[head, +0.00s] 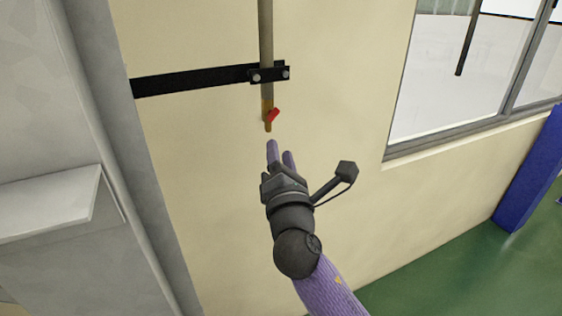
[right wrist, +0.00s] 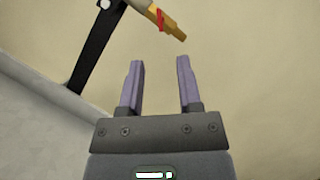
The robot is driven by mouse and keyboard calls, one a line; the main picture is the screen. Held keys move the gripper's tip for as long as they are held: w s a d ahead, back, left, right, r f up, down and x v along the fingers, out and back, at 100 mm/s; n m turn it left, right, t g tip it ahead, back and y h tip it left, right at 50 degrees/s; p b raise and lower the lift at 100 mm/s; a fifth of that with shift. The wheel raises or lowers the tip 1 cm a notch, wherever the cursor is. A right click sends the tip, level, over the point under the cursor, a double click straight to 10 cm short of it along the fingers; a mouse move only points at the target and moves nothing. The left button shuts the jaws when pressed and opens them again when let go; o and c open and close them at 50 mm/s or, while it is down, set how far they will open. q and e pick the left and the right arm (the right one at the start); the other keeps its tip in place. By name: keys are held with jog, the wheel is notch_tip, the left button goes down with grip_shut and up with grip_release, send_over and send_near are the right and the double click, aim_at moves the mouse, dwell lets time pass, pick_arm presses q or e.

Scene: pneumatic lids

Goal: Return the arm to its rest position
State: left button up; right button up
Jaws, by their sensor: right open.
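My right gripper (head: 280,152) is raised in front of the cream wall, just below a brass valve with a red handle (head: 272,116). In the right wrist view, the two purple fingers of the right gripper (right wrist: 158,80) stand apart with nothing between them. The brass valve end (right wrist: 172,28) shows beyond the fingertips there, apart from them. My right arm (head: 330,288) comes up from the bottom of the head view. My left gripper is not in view.
A vertical pipe (head: 265,35) comes down the wall, clamped to a black bracket (head: 195,82). A grey structure with a ledge (head: 48,205) stands at the left. A window (head: 440,80) and a blue post (head: 530,170) are at the right, above green floor (head: 450,270).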

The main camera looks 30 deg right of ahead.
jog(key=shift+s, duration=0.3)
